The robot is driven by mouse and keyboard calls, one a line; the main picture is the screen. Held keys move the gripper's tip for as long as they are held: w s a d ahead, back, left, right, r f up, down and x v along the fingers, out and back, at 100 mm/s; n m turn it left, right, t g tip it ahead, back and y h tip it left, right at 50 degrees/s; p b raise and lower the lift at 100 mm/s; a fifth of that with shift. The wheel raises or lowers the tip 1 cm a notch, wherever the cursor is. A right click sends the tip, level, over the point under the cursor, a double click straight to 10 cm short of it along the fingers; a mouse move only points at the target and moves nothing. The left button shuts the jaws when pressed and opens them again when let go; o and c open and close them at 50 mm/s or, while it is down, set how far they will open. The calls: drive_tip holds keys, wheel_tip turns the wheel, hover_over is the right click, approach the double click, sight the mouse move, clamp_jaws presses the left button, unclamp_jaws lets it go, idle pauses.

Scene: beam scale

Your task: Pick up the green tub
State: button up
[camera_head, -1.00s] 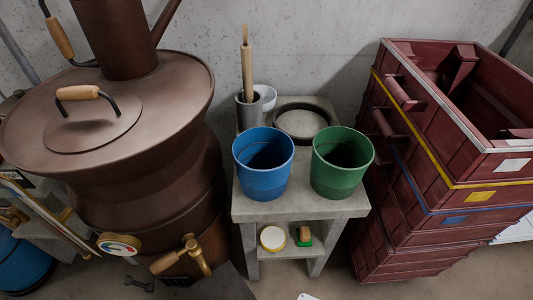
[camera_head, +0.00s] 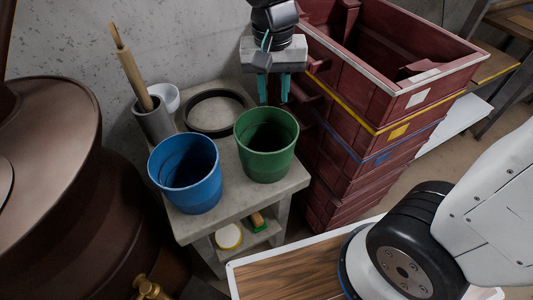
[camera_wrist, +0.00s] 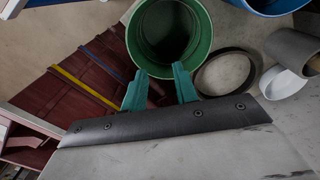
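The green tub (camera_head: 266,146) stands upright on a small grey stand (camera_head: 232,198), with its open top facing up. It looks empty in the wrist view (camera_wrist: 194,58), where its rim lies just past the fingertips. My gripper (camera_head: 273,90), with teal fingers, is above and behind the tub in the head view. The fingers are spread apart with nothing between them. I cannot tell whether the fingertips touch the rim.
A blue tub (camera_head: 187,176) stands left of the green tub. Behind are a dark ring-shaped dish (camera_head: 214,132), a grey cylinder (camera_head: 155,122) holding a wooden rod, and a white cup (camera_head: 166,93). Stacked maroon crates (camera_head: 350,137) rise close on the right.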

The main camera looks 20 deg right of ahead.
drive_tip(key=m, duration=0.1)
hover_over(238, 137)
drive_tip(key=w, duration=0.2)
wheel_tip(238, 137, down, 7)
drive_tip(key=f, duration=0.5)
drive_tip(key=s+f, duration=0.1)
drive_tip(key=f, duration=0.2)
drive_tip(key=shift+s+d, duration=0.1)
drive_tip(key=shift+r, duration=0.1)
clamp_jaws()
idle(0.5)
